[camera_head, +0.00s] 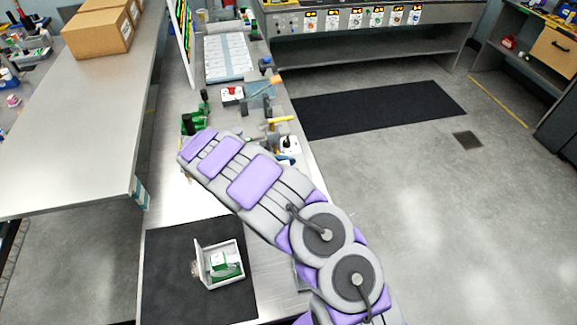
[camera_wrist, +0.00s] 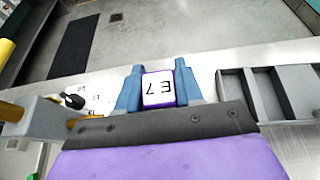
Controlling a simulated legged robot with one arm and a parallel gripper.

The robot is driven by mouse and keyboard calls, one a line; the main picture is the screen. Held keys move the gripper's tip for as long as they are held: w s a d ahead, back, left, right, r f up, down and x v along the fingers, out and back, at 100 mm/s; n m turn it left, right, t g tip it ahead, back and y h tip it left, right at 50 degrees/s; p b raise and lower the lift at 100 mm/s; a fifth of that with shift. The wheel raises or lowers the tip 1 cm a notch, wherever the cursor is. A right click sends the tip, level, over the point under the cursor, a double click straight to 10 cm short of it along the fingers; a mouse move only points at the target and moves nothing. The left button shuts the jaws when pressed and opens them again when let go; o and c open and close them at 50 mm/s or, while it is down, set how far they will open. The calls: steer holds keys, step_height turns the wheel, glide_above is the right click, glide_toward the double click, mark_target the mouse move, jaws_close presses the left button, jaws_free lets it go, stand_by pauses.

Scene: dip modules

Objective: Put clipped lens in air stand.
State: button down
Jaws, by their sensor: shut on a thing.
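In the wrist view my gripper (camera_wrist: 158,88) has two blue fingers closed on the sides of a small purple block (camera_wrist: 158,90). Its white face carries dark characters that look like an upside-down E7. I cannot tell whether this block is the clipped lens or carries it. The fingers and block are above the metal bench, near its edge. In the head view my arm covers the gripper and the held block. I cannot make out for sure which thing is the air stand. A green and black fixture (camera_head: 195,122) stands on the bench just beyond my arm's end.
A grey compartment tray (camera_wrist: 268,92) lies right of the gripper; a grey and yellow fixture (camera_wrist: 35,118) is close at left. A white open box (camera_head: 204,265) with a green item stands on a black mat (camera_head: 170,290). Other tools, including a red-button box (camera_head: 232,95), crowd the bench's far part.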

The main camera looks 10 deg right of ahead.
steer(key=c, duration=1)
jaws_free()
steer(key=shift+a+f, duration=0.1)
steer(key=shift+a, duration=0.2)
steer(key=shift+c, duration=0.2)
steer(key=o, duration=0.3)
steer(key=shift+d, duration=0.5)
steer(key=p+v, duration=0.2)
steer(key=v, duration=1)
steer(key=s+d+r+m+g+y, duration=0.4)
steer(key=s+d+r+m, duration=0.6)
steer(key=s+d+r, duration=0.45)
steer(key=s+d+r+m+y, duration=0.1)
steer(key=s+m+y, duration=0.1)
steer(key=s, duration=0.5)
steer(key=s+r+m+y, duration=0.2)
steer(key=s+y, duration=0.1)
steer(key=s, duration=0.3)
steer(key=s+a+f+m+t+y, duration=0.1)
steer(key=s+a+m+y, duration=0.1)
steer(key=s, duration=0.5)
steer(key=s+a+f+m+t+y, duration=0.1)
steer(key=s+a+f+m+y, duration=0.1)
steer(key=s+a, duration=0.2)
steer(key=s, duration=0.2)
steer(key=shift+s, duration=0.35)
